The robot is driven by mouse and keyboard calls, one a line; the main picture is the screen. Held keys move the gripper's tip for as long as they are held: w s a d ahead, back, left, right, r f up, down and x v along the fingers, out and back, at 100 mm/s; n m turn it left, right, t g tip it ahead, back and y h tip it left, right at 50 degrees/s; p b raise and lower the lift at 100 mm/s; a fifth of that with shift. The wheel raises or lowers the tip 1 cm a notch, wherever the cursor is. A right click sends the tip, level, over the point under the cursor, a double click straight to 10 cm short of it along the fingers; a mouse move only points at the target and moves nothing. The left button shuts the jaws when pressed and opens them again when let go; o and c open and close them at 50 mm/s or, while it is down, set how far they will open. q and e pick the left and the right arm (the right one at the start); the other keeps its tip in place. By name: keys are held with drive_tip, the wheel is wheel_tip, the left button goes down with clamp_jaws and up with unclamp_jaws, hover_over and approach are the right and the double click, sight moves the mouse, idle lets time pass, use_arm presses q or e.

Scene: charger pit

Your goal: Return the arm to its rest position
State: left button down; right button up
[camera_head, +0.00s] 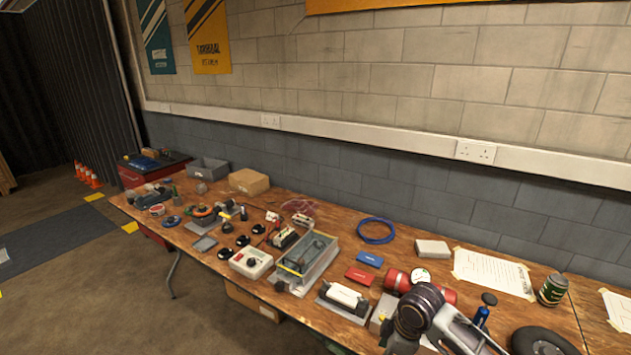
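My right arm (463,330) comes in at the bottom right, in front of the wooden bench (204,253). A dark rounded joint (417,308) is its highest visible part, and a light link runs down from it past the bottom edge. No fingertips show, so my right gripper is out of view. My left arm and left gripper do not show.
On the bench are a white box with a dial (251,262), a grey metal tray (318,273), a black-and-white block (345,296), a red cylinder (396,280), a tyre (543,342) and a green can (552,290). Bare wood lies around the blue cable coil (376,239).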

drive_tip(key=s+a+f+m+t, duration=0.1)
drive_tip(key=s+a+m+t, duration=0.15)
drive_tip(key=s+m, duration=0.45)
drive_tip(key=shift+s+d+m+h, duration=0.6)
drive_tip(key=shift+s+d+m, duration=2.35)
drive_tip(key=shift+s, duration=1.2)
wheel_tip(320, 180, down, 32)
drive_tip(key=s+f+g, duration=0.1)
drive_tip(key=s+g, duration=0.1)
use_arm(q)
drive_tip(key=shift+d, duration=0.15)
use_arm(e)
drive_tip(key=s+d+f, duration=0.2)
drive_tip(key=s+f, duration=0.8)
drive_tip(key=s, duration=0.1)
drive_tip(key=s+d+f, duration=0.3)
drive_tip(key=s+f, duration=0.7)
drive_tip(key=s, duration=0.1)
drive_tip(key=shift+s+d+f+n+g, duration=0.15)
drive_tip(key=shift+s+d+n+g, duration=0.1)
drive_tip(key=shift+n+g, duration=0.15)
